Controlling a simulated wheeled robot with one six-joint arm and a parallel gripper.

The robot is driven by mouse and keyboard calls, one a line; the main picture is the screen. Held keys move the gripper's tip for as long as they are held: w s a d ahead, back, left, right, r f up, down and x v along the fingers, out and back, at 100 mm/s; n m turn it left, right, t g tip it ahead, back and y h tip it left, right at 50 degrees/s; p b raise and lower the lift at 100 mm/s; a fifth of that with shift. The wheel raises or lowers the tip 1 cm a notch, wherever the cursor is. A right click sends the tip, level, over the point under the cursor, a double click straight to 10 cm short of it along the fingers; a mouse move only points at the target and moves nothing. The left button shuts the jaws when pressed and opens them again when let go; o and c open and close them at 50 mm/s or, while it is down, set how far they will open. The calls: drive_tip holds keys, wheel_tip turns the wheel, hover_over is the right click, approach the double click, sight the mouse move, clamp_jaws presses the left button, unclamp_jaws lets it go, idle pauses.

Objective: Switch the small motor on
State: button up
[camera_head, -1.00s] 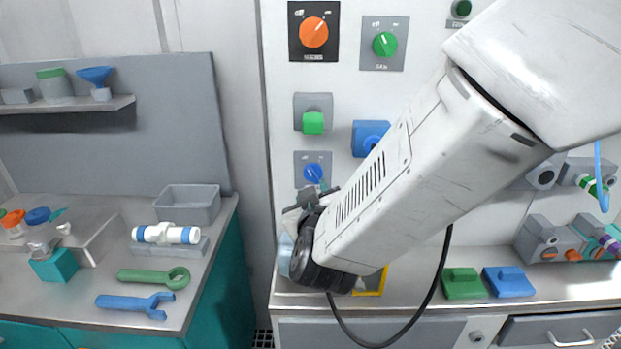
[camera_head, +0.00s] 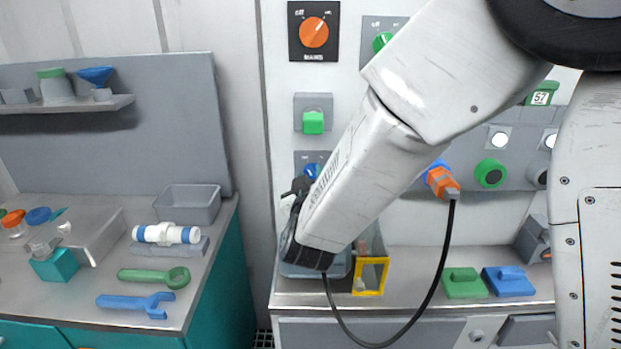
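A panel carries several switches. The orange MAINS knob (camera_head: 314,32) is at its top left, with a green knob (camera_head: 382,41) beside it, partly covered by my arm. A green push button (camera_head: 313,122) is below. A blue rotary knob (camera_head: 311,170) on a grey plate is lower still, partly hidden by my arm. My gripper (camera_head: 298,187) shows only as small dark parts just below and left of the blue knob; I cannot tell whether it touches the knob. Its fingers are mostly hidden by my arm. I cannot identify the small motor.
An orange plug (camera_head: 441,183) carries a black cable hanging in a loop before the counter. A yellow frame (camera_head: 370,276) and green (camera_head: 463,284) and blue (camera_head: 509,281) blocks stand on the counter. The left bench holds a grey bin (camera_head: 188,204) and wrenches.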

clamp_jaws()
drive_tip(key=m, duration=0.5)
drive_tip(key=shift+d+m, duration=0.25)
drive_tip(key=shift+m, duration=0.15)
drive_tip(key=m, duration=0.5)
drive_tip(key=shift+d+m, duration=0.25)
drive_tip(key=shift+m, duration=0.45)
unclamp_jaws()
